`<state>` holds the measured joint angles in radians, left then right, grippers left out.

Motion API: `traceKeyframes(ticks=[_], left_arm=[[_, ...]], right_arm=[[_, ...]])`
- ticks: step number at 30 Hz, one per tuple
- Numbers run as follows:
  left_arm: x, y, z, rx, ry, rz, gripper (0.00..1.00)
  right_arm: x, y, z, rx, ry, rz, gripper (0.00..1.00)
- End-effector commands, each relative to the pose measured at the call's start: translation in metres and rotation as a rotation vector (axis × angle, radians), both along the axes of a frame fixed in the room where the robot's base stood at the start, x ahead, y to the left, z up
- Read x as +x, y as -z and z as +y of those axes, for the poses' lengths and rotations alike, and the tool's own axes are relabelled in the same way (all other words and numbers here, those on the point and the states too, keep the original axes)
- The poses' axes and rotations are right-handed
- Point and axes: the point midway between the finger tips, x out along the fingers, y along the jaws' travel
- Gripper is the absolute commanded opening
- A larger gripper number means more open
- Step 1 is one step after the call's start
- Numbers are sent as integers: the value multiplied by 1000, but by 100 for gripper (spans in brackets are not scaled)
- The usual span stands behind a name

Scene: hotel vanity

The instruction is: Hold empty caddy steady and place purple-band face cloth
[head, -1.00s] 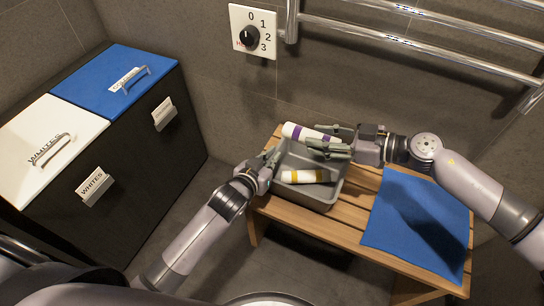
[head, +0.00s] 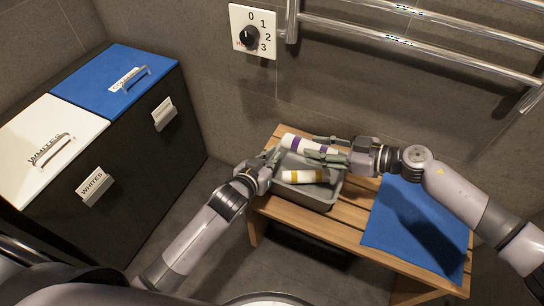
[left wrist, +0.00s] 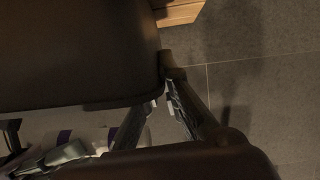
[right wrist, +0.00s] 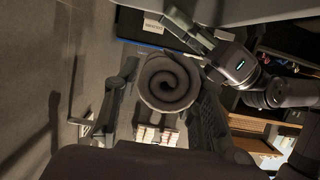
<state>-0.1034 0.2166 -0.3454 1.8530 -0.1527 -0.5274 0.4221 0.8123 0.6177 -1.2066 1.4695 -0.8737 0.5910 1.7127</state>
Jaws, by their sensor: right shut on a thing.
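The grey caddy (head: 322,197) stands on the wooden bench and holds a white rolled cloth with a yellow band (head: 303,176). The white rolled face cloth with purple bands (head: 297,142) is in my right gripper (head: 322,150), over the back part of the caddy. Its spiral end (right wrist: 168,82) shows between the fingers in the right wrist view. Whether it touches the caddy floor is hidden. My left gripper (head: 267,165) is at the caddy's left rim, with fingers (left wrist: 160,105) beside the wall in the left wrist view. Its grip on the rim is unclear.
A blue mat (head: 405,215) covers the bench's right part. The wooden bench (head: 345,232) has bare slats in front of the caddy. A towel rail (head: 420,42) and a dial (head: 252,35) are on the wall behind. A hamper with white and blue lids (head: 110,70) stands left.

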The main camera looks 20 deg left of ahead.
Motion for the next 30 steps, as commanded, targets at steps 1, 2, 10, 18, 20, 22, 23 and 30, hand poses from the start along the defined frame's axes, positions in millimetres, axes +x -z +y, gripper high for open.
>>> traceKeyframes(ticks=[1, 2, 10, 18, 20, 22, 23, 30], left_arm=[[0, 0, 0, 0, 0, 0, 0], [0, 0, 0, 0, 0, 0, 0], [0, 0, 0, 0, 0, 0, 0], [0, 0, 0, 0, 0, 0, 0], [0, 0, 0, 0, 0, 0, 0], [0, 0, 0, 0, 0, 0, 0], [0, 0, 0, 0, 0, 0, 0], [0, 0, 0, 0, 0, 0, 0]], right_arm=[[-1, 4, 1, 2, 0, 4, 14], [-1, 6, 1, 2, 0, 4, 14], [-1, 25, 0, 1, -1, 3, 14], [0, 44, 0, 1, 0, 4, 14], [-1, 48, 1, 0, -1, 2, 14], [0, 53, 1, 1, 0, 3, 14], [0, 55, 0, 0, 0, 2, 14], [0, 72, 1, 2, 0, 4, 14]])
